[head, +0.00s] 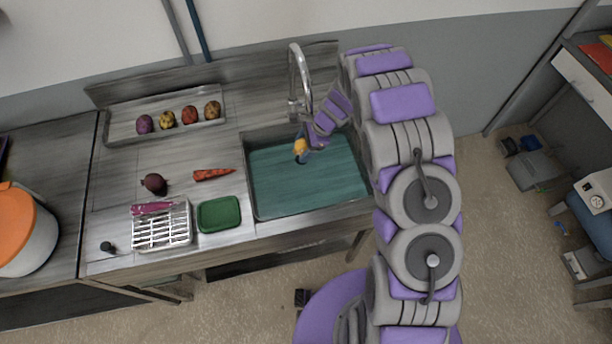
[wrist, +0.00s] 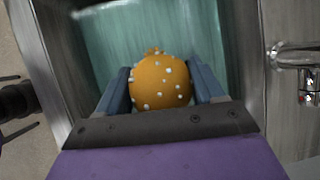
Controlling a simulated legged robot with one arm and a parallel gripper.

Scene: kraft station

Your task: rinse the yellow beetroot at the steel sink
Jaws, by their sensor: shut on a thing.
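The yellow beetroot (head: 300,146) is held over the steel sink (head: 256,208), near its back edge and close to the faucet. In the wrist view the beetroot (wrist: 160,82) looks orange-yellow with pale specks on its skin. My gripper (wrist: 162,88) is shut on it, one blue-grey finger on each side. In the head view my gripper (head: 303,148) is small and partly hidden by my arm. The steel faucet (head: 299,75) rises behind the sink, and part of it (wrist: 295,58) shows at the right in the wrist view. I cannot make out any running water.
A tray (head: 112,130) with several round vegetables stands at the back left. A carrot (head: 213,174), a dark beetroot (head: 154,184), a white rack (head: 162,236) and a green dish (head: 219,214) lie left of the sink. An orange-lidded pot (head: 22,250) stands far left.

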